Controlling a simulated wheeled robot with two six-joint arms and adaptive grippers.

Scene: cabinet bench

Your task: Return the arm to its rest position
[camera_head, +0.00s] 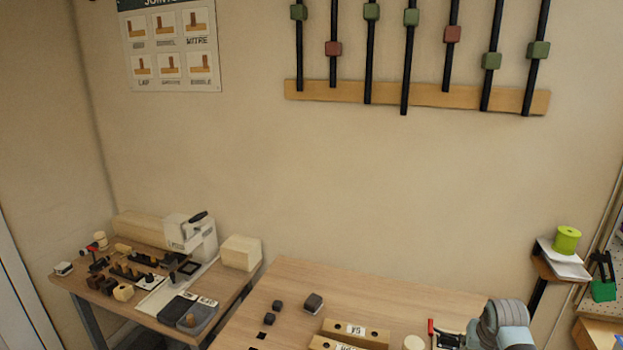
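Neither of my grippers shows in the head view. A rounded grey and pale blue part, which looks like a link of my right arm, enters at the bottom right edge over the bench. No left arm shows. The wooden bench (290,285) fills the lower middle. On it are a few small dark blocks, one of them a dark block (313,303), and two wooden pieces with white labels, the rear one a labelled wooden piece (357,331).
A small red-handled device (434,332) and a pale round piece (413,343) are close left of the arm link. A side table (225,290) at left holds a white machine (190,236) and many small parts. A shelf with a green spool (566,240) stands at right.

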